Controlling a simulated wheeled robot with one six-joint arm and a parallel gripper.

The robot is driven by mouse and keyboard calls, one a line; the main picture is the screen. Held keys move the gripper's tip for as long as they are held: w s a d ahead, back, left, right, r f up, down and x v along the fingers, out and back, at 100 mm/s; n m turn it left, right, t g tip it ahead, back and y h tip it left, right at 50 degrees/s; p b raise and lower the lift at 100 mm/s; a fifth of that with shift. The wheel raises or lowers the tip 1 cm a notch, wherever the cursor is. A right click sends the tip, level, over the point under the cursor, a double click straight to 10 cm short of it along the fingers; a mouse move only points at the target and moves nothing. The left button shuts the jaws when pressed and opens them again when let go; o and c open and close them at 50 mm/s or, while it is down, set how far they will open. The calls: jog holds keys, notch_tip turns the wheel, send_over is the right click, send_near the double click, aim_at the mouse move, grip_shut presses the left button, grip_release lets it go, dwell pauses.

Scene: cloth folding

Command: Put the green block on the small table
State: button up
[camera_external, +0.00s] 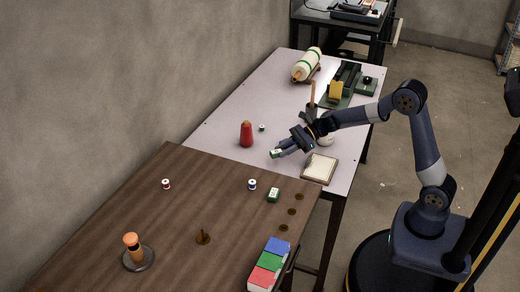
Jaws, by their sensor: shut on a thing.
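My gripper (281,151) is shut on a small green-and-white block (275,154), held in the air near where the white-topped table (218,138) meets the brown wooden table (185,214). The held block is small in the picture, and the fingers partly cover it. Another small green block (273,195) with a pale mark on top rests on the brown table, below and apart from my gripper. I cannot tell from the picture which table is the small one.
The brown table's middle is mostly clear.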

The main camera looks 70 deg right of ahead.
aim_at(284, 164)
jog(key=shift+f+b, duration=0.65)
jog(key=shift+f, duration=1.75)
jog(key=shift+f, duration=0.1)
jog(key=o, duration=0.9)
jog(key=shift+o, duration=0.2)
jog(key=shift+r, duration=0.25)
jog(key=p+v, duration=0.1)
jog(key=v, duration=0.6)
jog(key=shift+s+d, duration=0.15)
